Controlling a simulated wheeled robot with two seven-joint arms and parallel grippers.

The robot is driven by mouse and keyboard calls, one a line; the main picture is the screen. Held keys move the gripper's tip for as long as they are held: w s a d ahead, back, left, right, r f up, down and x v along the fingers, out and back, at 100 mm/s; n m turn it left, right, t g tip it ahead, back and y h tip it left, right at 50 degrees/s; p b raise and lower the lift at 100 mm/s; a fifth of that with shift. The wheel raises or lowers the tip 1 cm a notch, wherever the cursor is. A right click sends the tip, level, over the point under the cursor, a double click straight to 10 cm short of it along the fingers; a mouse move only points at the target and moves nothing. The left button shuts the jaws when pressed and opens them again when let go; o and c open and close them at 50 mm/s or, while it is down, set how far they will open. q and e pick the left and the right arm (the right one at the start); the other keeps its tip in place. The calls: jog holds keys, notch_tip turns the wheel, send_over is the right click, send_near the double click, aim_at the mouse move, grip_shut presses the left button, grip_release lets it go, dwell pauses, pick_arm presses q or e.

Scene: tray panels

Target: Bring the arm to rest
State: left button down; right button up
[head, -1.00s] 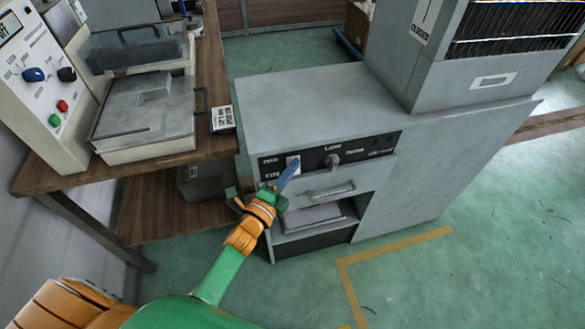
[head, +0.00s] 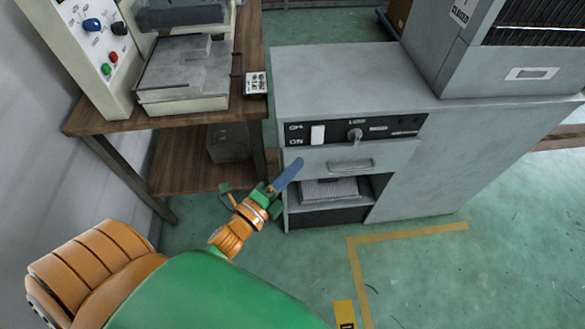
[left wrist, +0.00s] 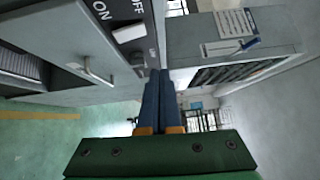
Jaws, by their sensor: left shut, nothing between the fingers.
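My left gripper (head: 291,174) is in front of the grey cabinet (head: 345,77), below its black control panel (head: 374,130) and left of the drawer handle (head: 351,165). Its blue fingers are shut with nothing between them. In the left wrist view the closed blue fingers (left wrist: 159,95) point along the cabinet front, close to the white rocker switch (left wrist: 129,33). In the head view the white switch (head: 317,135) sits on the panel beside the ON label, apart from the fingertips. My right gripper is not in view.
A wooden bench (head: 95,124) at the left holds a machine with a sloped button panel (head: 94,45). An open shelf (head: 328,190) lies under the drawer. Yellow tape (head: 405,235) marks the green floor, which is clear at the lower right.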

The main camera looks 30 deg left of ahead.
pick_arm(q)
jog(key=shift+s+a, duration=0.15)
jog(key=shift+s, duration=0.05)
dwell(0.3)
jog(key=s+f+n+g+y+p, duration=0.2)
jog(key=s+f+n+g, duration=0.4)
jog(key=f, duration=0.7)
jog(key=s+f+n+g+y+p, duration=0.1)
jog(key=s+f+n+g, duration=0.55)
jog(key=f, duration=0.65)
jog(key=s+f+n+g, duration=0.2)
jog(key=s+f+n, duration=0.1)
jog(key=s, duration=0.6)
jog(key=s+a+f+n+g+p, duration=0.1)
jog(key=s+f+n+g, duration=0.1)
jog(key=s, duration=0.6)
jog(key=shift+s+f+n+g+y, duration=0.35)
jog(key=shift+f+n, duration=0.1)
jog(key=shift+f, duration=0.1)
jog(key=shift+w, duration=0.1)
